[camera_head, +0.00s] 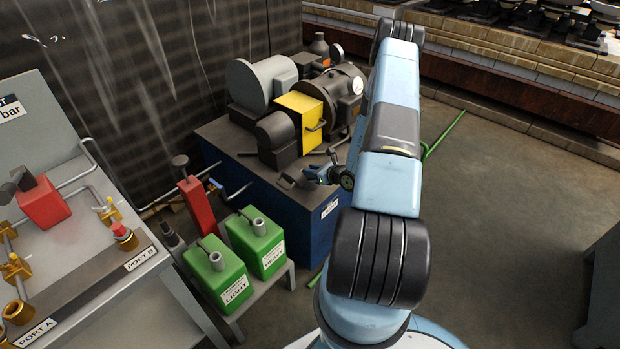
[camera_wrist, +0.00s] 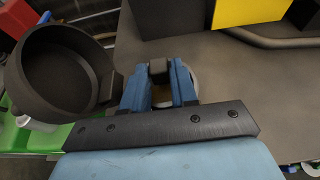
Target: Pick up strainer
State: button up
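A dark round bowl-shaped thing (camera_wrist: 62,78), which may be the strainer, shows on the left in the wrist view. A short tab on its right side reaches toward my gripper (camera_wrist: 159,82). The two blue fingers stand a little apart, with a small dark block between their tips. I cannot tell whether the block belongs to the bowl or is gripped. In the head view, my gripper (camera_head: 322,176) is small and partly hidden by my arm, above the front of the blue cabinet. A dark curved thing (camera_head: 288,182) shows just left of it.
The blue cabinet (camera_head: 318,232) carries a yellow box (camera_head: 300,112) and grey pump parts. Two green cans (camera_head: 216,281) stand on a low stand to its left. Open floor (camera_head: 510,215) lies to the right.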

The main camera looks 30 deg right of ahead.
grip_shut()
jog(key=shift+r, duration=0.1)
